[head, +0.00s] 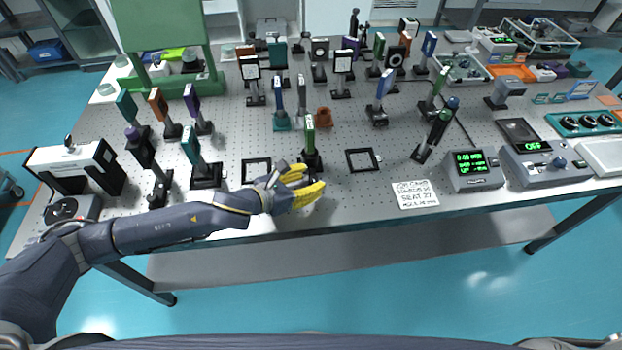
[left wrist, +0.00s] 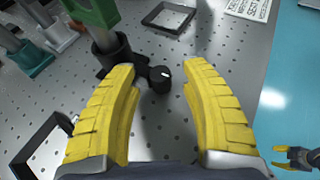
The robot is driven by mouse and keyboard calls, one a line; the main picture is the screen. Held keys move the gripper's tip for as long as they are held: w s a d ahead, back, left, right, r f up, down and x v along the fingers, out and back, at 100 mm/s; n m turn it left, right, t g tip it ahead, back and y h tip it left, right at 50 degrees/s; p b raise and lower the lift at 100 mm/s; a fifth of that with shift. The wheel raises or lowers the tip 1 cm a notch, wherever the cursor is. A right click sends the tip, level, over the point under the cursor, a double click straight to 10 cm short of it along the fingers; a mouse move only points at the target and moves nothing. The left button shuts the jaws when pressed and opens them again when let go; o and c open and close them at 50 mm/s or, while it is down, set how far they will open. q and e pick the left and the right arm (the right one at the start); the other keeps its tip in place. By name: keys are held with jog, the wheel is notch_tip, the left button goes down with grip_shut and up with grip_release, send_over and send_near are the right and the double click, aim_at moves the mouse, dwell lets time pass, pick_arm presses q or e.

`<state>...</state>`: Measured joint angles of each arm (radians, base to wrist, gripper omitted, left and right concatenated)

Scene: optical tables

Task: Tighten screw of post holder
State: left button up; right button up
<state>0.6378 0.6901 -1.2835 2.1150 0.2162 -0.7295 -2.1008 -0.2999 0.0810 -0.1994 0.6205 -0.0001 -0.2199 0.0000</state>
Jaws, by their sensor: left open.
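The post holder (head: 311,160) stands on the breadboard table with a green-framed optic (head: 310,131) on its post. In the left wrist view the black post holder (left wrist: 110,57) has a dark round screw knob (left wrist: 160,78) on its side. My left gripper (head: 314,179) is open, just in front of the holder, with yellow fingers. In the left wrist view, the fingertips of my left gripper (left wrist: 160,66) lie on either side of the knob, with gaps visible. My right gripper (left wrist: 279,159) shows small at the lower right of that view, over the floor, its yellow fingers apart.
Flat black square frames lie left (head: 256,171) and right (head: 364,160) of the holder. A paper note (head: 415,194) lies to the right. Many other mounts crowd the table's back.

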pick_arm(q)
jog(key=shift+w+d+f, duration=0.2)
jog(key=shift+w+d, duration=0.15)
jog(key=shift+d, duration=0.05)
jog(key=shift+c, duration=0.6)
grip_shut()
